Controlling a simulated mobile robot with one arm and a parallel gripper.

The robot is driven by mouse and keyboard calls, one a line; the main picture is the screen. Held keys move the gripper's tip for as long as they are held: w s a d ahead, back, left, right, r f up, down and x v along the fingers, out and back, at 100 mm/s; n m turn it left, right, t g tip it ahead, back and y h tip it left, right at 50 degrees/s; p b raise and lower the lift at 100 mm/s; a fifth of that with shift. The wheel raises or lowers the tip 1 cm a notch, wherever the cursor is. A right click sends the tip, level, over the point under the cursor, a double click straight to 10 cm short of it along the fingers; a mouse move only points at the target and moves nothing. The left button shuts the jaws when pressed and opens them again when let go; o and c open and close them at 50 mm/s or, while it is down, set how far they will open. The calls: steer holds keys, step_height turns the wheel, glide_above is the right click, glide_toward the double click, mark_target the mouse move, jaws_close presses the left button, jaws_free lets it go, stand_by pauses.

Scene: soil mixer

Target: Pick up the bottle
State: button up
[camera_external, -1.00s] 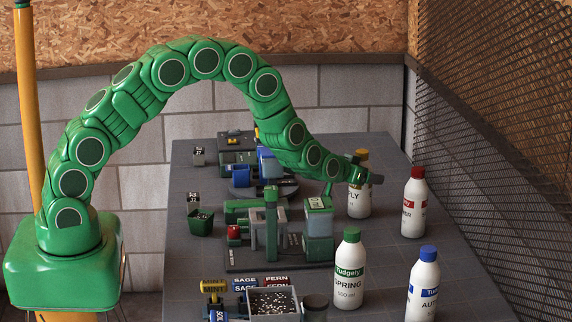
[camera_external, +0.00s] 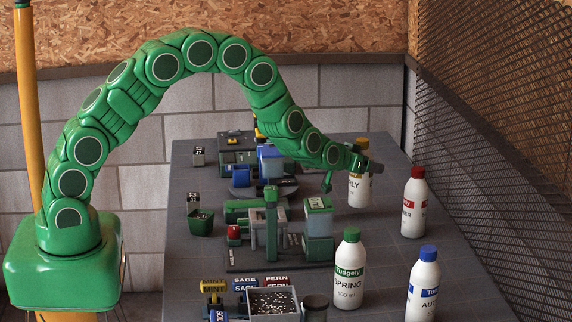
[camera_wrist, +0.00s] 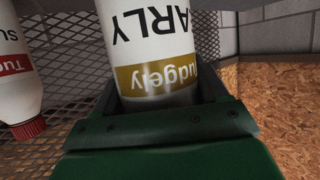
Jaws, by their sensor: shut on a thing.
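The bottle with the gold cap (camera_external: 360,188) is white with a gold label band and stands at the far right of the table, upright in the external view. My gripper (camera_external: 364,165) is shut around its upper part, just below the cap. In the wrist view the bottle (camera_wrist: 153,40) appears upside down, with its gold "Tudgely" band between the dark green jaws (camera_wrist: 160,110). The cap is hidden there. Whether its base clears the table is hard to tell, but it sits higher than before.
A red-capped bottle (camera_external: 413,205) stands close to the right; it also shows in the wrist view (camera_wrist: 15,75). A green-capped bottle (camera_external: 348,275) and a blue-capped bottle (camera_external: 423,288) stand nearer. The soil mixer (camera_external: 270,235) is left. A mesh wall (camera_external: 500,150) borders the right.

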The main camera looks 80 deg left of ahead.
steer(key=s+r, duration=0.1)
steer(key=r, duration=0.1)
steer(key=s+d+r, duration=0.1)
steer(key=s, duration=0.1)
steer(key=s+r, duration=0.1)
steer(key=r, duration=0.1)
steer(key=shift+s+d+r, duration=0.15)
steer(key=shift+d+r, duration=0.2)
steer(key=s+a+v, duration=0.1)
steer(key=a+v, duration=0.1)
steer(key=v, duration=0.7)
steer(key=shift+s+d+r, duration=0.25)
steer(key=shift+s+r, duration=0.1)
steer(key=shift+s, duration=0.1)
steer(key=shift+r, duration=0.1)
